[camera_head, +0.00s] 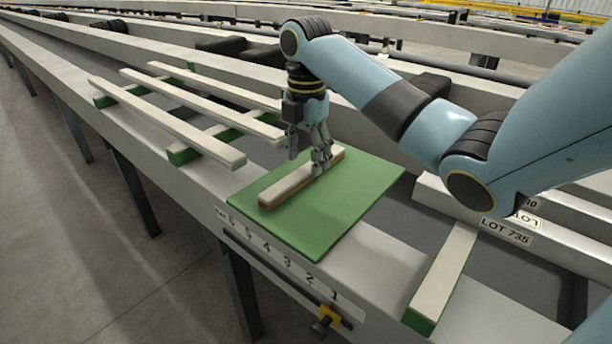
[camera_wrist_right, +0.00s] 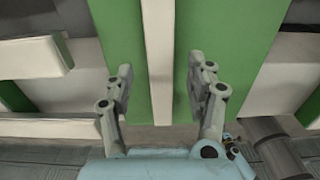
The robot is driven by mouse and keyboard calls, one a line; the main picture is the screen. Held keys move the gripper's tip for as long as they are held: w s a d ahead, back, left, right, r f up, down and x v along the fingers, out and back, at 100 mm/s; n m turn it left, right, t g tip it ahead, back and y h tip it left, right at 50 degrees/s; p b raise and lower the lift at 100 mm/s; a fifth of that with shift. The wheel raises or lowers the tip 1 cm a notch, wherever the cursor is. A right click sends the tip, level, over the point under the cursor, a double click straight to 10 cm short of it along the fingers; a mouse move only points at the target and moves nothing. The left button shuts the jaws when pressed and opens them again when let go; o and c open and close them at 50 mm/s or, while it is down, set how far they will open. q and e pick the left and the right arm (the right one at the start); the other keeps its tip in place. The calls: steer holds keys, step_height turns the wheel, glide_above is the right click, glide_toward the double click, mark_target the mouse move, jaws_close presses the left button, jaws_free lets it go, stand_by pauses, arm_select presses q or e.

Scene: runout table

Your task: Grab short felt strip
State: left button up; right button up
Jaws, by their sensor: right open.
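A short pale strip with a brown lower side (camera_head: 287,189) lies on a green mat (camera_head: 345,205) on the table; I take it as the short felt strip, though its material cannot be told. My right gripper (camera_head: 308,152) points down over the strip's far half. In the right wrist view the strip (camera_wrist_right: 158,48) runs between the open fingers of my right gripper (camera_wrist_right: 161,82). Green shows between the strip and each finger, so neither finger appears to touch it. My left gripper is not in view.
Several longer pale strips (camera_head: 190,128) lie across green bearers (camera_head: 184,155) to the left. A separate pale strip with a green end (camera_head: 445,272) lies to the right, near the label plate "LOT 735" (camera_head: 506,230). A numbered scale (camera_head: 283,262) runs along the table's front edge.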

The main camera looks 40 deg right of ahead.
mark_target(306, 169)
step_height(306, 169, down, 3)
steer(key=shift+r, duration=0.1)
steer(key=shift+c, duration=0.4)
jaws_close()
